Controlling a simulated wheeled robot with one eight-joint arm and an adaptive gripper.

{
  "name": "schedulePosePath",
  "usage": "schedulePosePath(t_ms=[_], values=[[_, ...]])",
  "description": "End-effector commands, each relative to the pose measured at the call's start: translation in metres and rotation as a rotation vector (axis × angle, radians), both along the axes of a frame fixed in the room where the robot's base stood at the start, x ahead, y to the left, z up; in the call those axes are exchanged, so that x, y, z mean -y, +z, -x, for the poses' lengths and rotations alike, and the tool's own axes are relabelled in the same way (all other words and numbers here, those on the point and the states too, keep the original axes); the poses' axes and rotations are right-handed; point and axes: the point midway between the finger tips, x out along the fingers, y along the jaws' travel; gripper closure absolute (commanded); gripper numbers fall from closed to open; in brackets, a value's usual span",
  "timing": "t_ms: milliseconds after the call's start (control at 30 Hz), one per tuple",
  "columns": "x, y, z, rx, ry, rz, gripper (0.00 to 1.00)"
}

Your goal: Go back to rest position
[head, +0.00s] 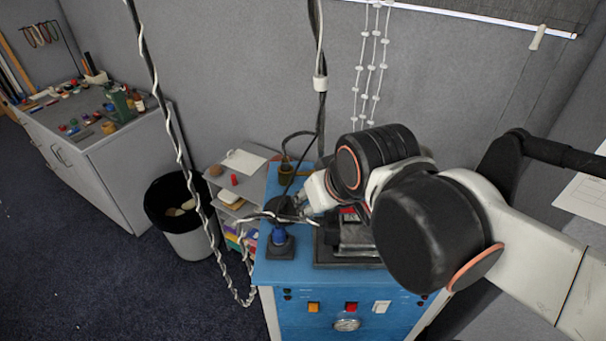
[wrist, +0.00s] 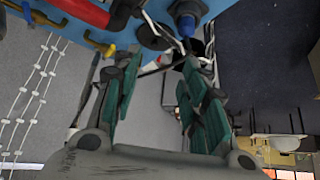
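My arm reaches from the right over a blue cabinet (head: 290,268) in the head view. My gripper (wrist: 162,66) shows in the wrist view with its two green-padded fingers spread apart. It is open, and I see nothing held; grey wall and cables show between and beyond the fingers. In the head view, my arm's thick dark joints partly hide the gripper and the cabinet top. I cannot tell whether the fingertips touch the cables.
A blue-topped knob (head: 279,240) stands on the cabinet, left of a dark metal device (head: 350,250). Cables hang around the arm's end. A small shelf (head: 225,190), a bin (head: 190,240) and a grey cabinet (head: 125,165) stand left. Carpet (head: 90,285) is clear at lower left.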

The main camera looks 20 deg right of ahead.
Motion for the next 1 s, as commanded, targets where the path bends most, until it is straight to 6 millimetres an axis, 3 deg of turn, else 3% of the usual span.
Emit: schedulePosePath(t_ms=[200, 667, 867, 1000], values=[[0.000, -0.001, 0.019, 0.027, -0.022, -0.006, 0.60], [0.000, -0.007, 0.019, 0.029, -0.023, -0.007, 0.60], [0.000, -0.039, 0.019, 0.029, -0.023, -0.007, 0.60], [0.000, -0.075, 0.019, 0.029, -0.023, -0.007, 0.60]])
